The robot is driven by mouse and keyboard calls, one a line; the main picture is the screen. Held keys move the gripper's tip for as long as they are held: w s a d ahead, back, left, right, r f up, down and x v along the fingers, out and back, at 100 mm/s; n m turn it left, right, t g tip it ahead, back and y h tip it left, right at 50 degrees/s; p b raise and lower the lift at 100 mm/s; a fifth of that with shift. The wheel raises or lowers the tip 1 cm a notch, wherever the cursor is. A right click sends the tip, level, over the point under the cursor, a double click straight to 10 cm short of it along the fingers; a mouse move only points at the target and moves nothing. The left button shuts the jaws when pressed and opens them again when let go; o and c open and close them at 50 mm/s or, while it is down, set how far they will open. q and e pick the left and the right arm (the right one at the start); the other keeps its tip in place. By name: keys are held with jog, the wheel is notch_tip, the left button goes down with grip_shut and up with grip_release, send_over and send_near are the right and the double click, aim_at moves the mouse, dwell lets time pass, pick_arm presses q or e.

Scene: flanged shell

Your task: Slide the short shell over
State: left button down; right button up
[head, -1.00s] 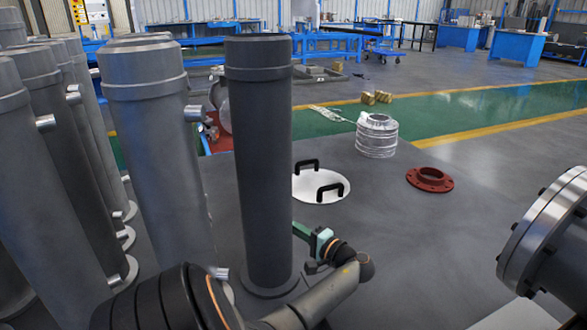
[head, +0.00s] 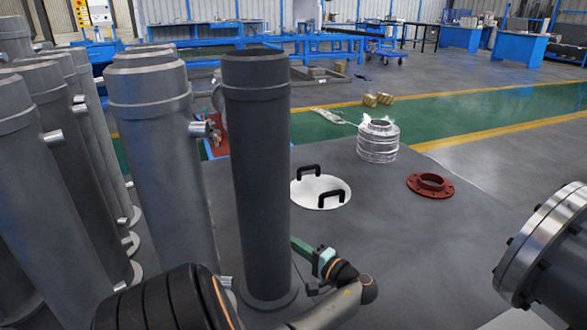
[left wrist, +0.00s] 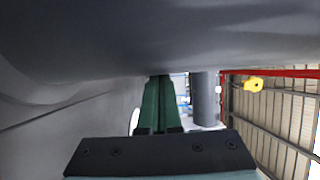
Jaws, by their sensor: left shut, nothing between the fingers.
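A dark grey shell (head: 258,170) stands upright on the floor, apart from the paler cylinders, with a wider collar at its top and a round flange at its foot. I cannot tell for sure that it is the short shell. My left gripper (head: 300,246) is low at its right side. The green fingers are partly hidden by the shell, and contact cannot be told. In the left wrist view the green fingers (left wrist: 158,105) are together with nothing between them. A large grey surface (left wrist: 150,40) fills the top of that view. My right gripper is not in view.
Several tall grey cylinders (head: 160,150) with side stubs crowd the left. A white disc with black handles (head: 320,190), a red flange (head: 430,186) and a silver ribbed piece (head: 378,142) lie beyond. A large flanged pipe (head: 550,240) is at right. Floor between is clear.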

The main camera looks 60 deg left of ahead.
pick_arm(q)
jog(key=shift+s+f, duration=0.1)
jog(key=shift+s, duration=0.1)
jog(key=p+v, duration=0.2)
jog(key=v, duration=1)
jog(key=shift+w+d, duration=0.25)
jog(key=shift+w, duration=0.05)
